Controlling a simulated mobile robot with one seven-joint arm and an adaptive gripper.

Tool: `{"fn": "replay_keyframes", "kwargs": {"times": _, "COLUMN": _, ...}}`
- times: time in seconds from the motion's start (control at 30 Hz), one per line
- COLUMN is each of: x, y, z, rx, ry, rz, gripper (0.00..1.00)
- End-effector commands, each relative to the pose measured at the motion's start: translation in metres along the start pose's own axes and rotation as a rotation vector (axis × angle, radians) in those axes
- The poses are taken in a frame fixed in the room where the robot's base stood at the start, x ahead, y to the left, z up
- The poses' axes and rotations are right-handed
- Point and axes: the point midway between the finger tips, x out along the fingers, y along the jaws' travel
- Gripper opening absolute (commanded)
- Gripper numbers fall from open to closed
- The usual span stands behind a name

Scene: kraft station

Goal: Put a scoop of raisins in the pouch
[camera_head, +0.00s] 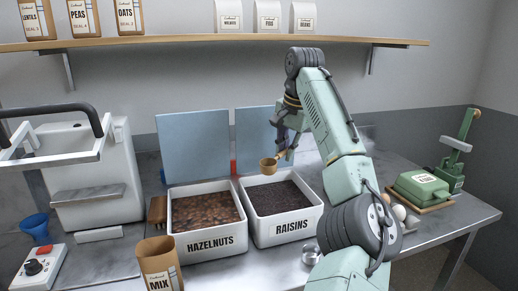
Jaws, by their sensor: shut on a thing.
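My gripper (287,141) is shut on the handle of a small brass-coloured scoop (268,166). It holds the scoop above the back of the raisins bin, apart from the raisins. The scoop's inside is too small to make out. The white raisins bin (286,230) is labelled RAISINS and holds dark raisins (283,196). A brown kraft pouch (157,262) labelled MIX stands upright at the front, left of the raisins bin and in front of the hazelnuts bin. Its top looks open; its contents cannot be seen.
The hazelnuts bin (212,246) stands left of the raisins bin. Blue lids (193,146) lean behind the bins. A sealing machine (95,190), a blue cup (36,228) and a switch box (38,268) are at left. A green scale-like box (421,187) is at right. A shelf (230,43) with pouches hangs above.

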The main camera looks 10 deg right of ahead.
Motion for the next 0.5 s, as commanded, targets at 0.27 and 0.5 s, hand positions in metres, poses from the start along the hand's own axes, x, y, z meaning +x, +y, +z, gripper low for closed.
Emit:
{"fn": "replay_keyframes", "kwargs": {"times": 0.27, "x": -0.009, "y": 0.018, "z": -0.008, "rx": 0.025, "ry": 0.014, "rz": 0.038, "gripper": 0.00}}
{"fn": "replay_keyframes", "kwargs": {"times": 0.5, "x": -0.008, "y": 0.018, "z": -0.004, "rx": 0.006, "ry": 0.085, "rz": 0.038, "gripper": 0.00}}
